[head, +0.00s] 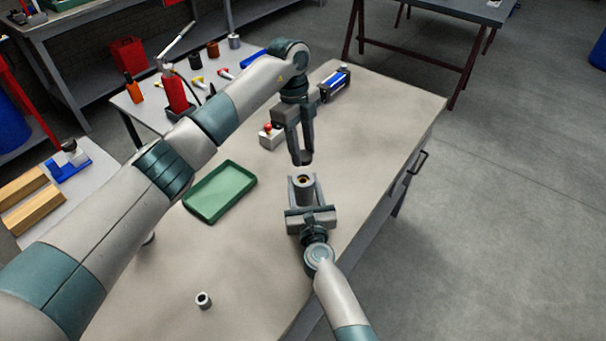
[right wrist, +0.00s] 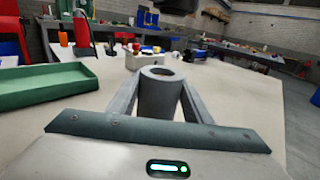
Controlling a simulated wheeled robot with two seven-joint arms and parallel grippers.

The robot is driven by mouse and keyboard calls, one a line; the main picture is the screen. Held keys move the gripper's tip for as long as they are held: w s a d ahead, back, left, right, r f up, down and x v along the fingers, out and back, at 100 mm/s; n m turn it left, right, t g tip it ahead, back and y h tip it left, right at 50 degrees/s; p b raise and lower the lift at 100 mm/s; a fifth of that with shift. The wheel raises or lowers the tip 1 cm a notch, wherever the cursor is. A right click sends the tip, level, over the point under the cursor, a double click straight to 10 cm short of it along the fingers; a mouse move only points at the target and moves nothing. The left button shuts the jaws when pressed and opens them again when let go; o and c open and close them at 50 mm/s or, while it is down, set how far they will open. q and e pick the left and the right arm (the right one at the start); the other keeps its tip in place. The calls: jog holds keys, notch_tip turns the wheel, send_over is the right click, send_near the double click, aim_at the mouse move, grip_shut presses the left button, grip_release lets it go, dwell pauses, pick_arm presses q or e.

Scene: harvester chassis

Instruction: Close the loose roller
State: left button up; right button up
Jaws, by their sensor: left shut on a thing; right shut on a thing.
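The loose roller (head: 303,192) is a grey hollow cylinder standing upright, with a brass-coloured spot inside its top opening. My right gripper (head: 302,186) is shut on it; in the right wrist view the roller (right wrist: 160,95) sits between the two fingers, its open top facing up. My left gripper (head: 303,158) points down just above and beyond the roller, apart from it. It is shut on a small dark part at its fingertips, mostly hidden by the fingers. A short grey hollow cylinder (head: 203,300) stands alone near the table's front left.
A green tray (head: 220,192) lies on the table left of the grippers; it also shows in the right wrist view (right wrist: 45,83). A white box with a red button (head: 270,138) and a blue-black device (head: 335,85) stand behind. The table's right side is clear.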

pick_arm(q)
jog(key=shift+f, duration=2.15)
jog(key=shift+f, duration=0.9)
jog(key=shift+f, duration=0.65)
jog(key=o, duration=1.1)
notch_tip(320, 180, up, 12)
jog(key=w+a, duration=0.1)
jog(key=shift+a, duration=0.3)
